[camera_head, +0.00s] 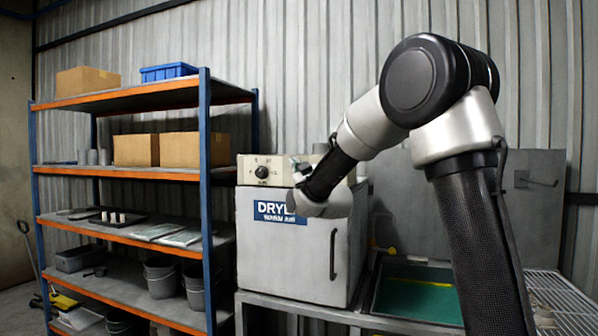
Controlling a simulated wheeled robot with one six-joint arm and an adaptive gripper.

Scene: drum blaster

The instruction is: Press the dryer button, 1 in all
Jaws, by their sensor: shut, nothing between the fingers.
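The dryer (290,245) is a light grey box with a blue sign and a cream control panel (262,162) on top. A black round knob (262,172) sits on the panel's left part. No button can be made out clearly; the panel's middle and right part is largely covered by my arm. My gripper (298,167) shows only as a small dark and grey piece in front of the panel, beyond my wrist. It is shut and empty. Whether it touches the panel cannot be told.
A blue and orange shelf rack (205,150) with cardboard boxes and buckets stands at the left. The dryer stands on a grey bench (300,305). A green-bottomed basin (415,292) and a wire rack (565,300) are to its right. A corrugated wall is behind.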

